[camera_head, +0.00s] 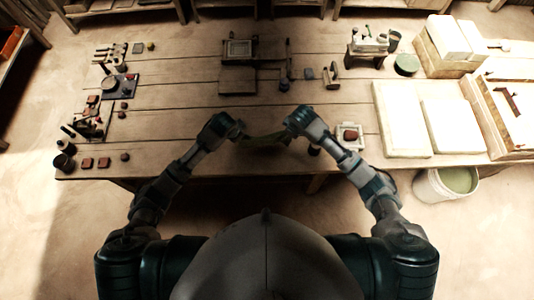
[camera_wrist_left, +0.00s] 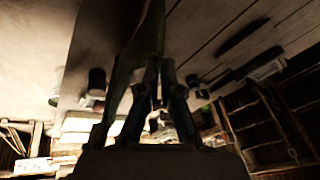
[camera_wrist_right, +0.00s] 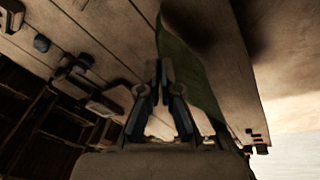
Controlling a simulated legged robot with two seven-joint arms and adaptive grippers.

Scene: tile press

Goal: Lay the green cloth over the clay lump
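The green cloth (camera_head: 262,141) hangs between my two grippers near the front middle of the table. It also shows as a dark green sheet in the left wrist view (camera_wrist_left: 143,42) and the right wrist view (camera_wrist_right: 190,75). My left gripper (camera_head: 238,131) appears shut on its left end. My right gripper (camera_head: 291,128) appears shut on its right end. A reddish-brown lump (camera_head: 350,134), apparently the clay lump, sits uncovered on a small pale square slab (camera_head: 357,145), right of my right gripper and partly beside my right forearm. The fingertips are small and dark.
A wooden press-like frame (camera_head: 238,48) and a flat board (camera_head: 238,80) stand at the back middle. Pale slabs (camera_head: 402,118) fill the right. Several small tools and reddish pieces (camera_head: 103,162) lie at the left. A bucket (camera_head: 440,186) stands on the floor at right.

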